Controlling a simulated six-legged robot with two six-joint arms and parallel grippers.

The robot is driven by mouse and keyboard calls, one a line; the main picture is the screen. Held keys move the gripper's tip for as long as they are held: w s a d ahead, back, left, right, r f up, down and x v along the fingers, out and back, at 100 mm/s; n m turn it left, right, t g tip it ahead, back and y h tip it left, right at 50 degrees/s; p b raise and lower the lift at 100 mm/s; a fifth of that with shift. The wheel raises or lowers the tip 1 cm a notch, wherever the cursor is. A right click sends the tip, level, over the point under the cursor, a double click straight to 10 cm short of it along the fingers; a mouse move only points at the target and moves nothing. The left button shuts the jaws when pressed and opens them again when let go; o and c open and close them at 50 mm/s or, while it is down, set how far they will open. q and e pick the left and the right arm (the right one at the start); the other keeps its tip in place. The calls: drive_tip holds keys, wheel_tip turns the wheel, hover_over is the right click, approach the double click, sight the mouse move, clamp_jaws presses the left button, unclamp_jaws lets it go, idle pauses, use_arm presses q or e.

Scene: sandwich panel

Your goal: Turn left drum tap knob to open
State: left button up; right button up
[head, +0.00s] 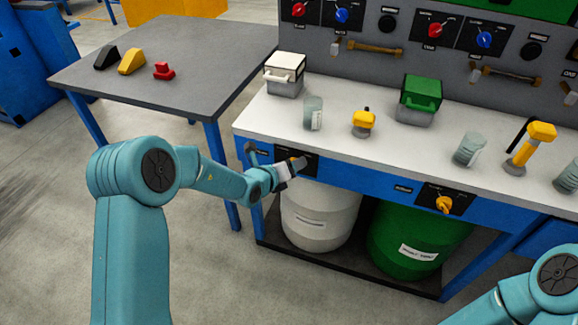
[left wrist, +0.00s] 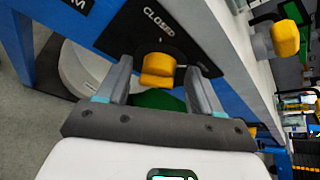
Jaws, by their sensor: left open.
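The left drum tap knob (left wrist: 158,68) is yellow and sits on a black plate (left wrist: 140,32) marked CLOSED on the blue front beam of the bench. In the head view this plate (head: 310,168) is above the white drum (head: 318,215), and my gripper partly covers the knob. My left gripper (left wrist: 158,74) is open. In the left wrist view its two fingers stand on either side of the knob, with gaps between them and it. My left gripper (head: 290,168) is in front of the plate in the head view. My right gripper is out of view.
A second yellow knob (head: 444,204) is on a plate above the green drum (head: 405,240). The bench top (head: 345,135) holds glasses, a white box (head: 285,75), a green box (head: 420,98) and yellow-topped items. A grey table (head: 190,65) stands at the left.

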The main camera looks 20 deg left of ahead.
use_arm(q)
drive_tip(key=p+v, duration=0.2)
drive_tip(key=v, duration=1.4)
drive_tip(key=shift+s, duration=0.15)
drive_tip(key=shift+r, duration=0.1)
